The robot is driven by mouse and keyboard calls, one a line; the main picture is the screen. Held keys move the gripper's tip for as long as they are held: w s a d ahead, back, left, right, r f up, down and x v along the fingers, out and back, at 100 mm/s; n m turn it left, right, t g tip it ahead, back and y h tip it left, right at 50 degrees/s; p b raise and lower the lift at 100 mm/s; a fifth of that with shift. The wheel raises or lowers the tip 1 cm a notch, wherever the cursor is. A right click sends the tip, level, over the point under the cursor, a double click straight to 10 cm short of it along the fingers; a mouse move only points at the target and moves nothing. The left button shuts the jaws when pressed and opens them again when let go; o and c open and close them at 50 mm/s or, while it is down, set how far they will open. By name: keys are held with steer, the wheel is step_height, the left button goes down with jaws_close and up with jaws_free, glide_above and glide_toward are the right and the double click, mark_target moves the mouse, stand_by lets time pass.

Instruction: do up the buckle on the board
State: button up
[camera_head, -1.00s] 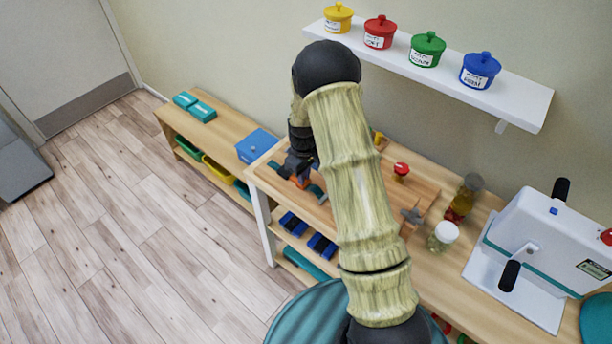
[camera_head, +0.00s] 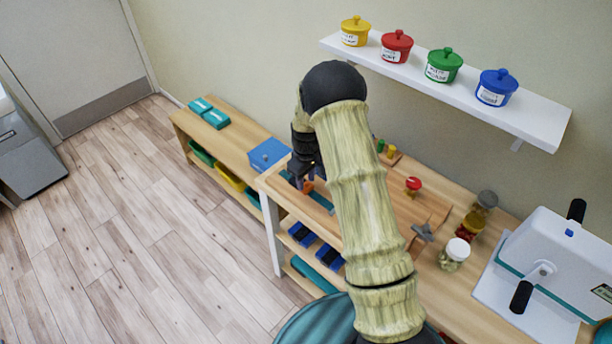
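The wooden board (camera_head: 402,212) lies on the table, partly covered by my arm. A teal strap (camera_head: 319,197) runs along its left part. My gripper (camera_head: 307,184) is over the left end of the board, at the strap. A small orange piece, probably part of the buckle (camera_head: 308,186), shows at the fingertips. The fingers are dark and small here, so I cannot tell whether they are open or shut on it. The board also carries a red knob (camera_head: 413,184) and a grey tap-like handle (camera_head: 423,232).
Glass jars (camera_head: 454,254) and a white machine with black handles (camera_head: 548,262) stand to the right. A blue box (camera_head: 268,153) sits on the low shelf at left. A wall shelf (camera_head: 535,114) with several coloured pots is above. A teal stool (camera_head: 318,322) is in front.

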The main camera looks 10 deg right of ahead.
mark_target(306, 182)
steer(key=shift+r, duration=0.15)
step_height(306, 182, up, 17)
steer(key=b, duration=0.2)
stand_by(0.6)
steer(key=s+d+m+t+p, duration=0.1)
steer(key=s+m, duration=0.6)
steer(key=s, duration=1.8)
steer(key=shift+d+r+t, duration=0.4)
steer(key=shift+d+t, duration=0.1)
steer(key=shift+t, duration=0.3)
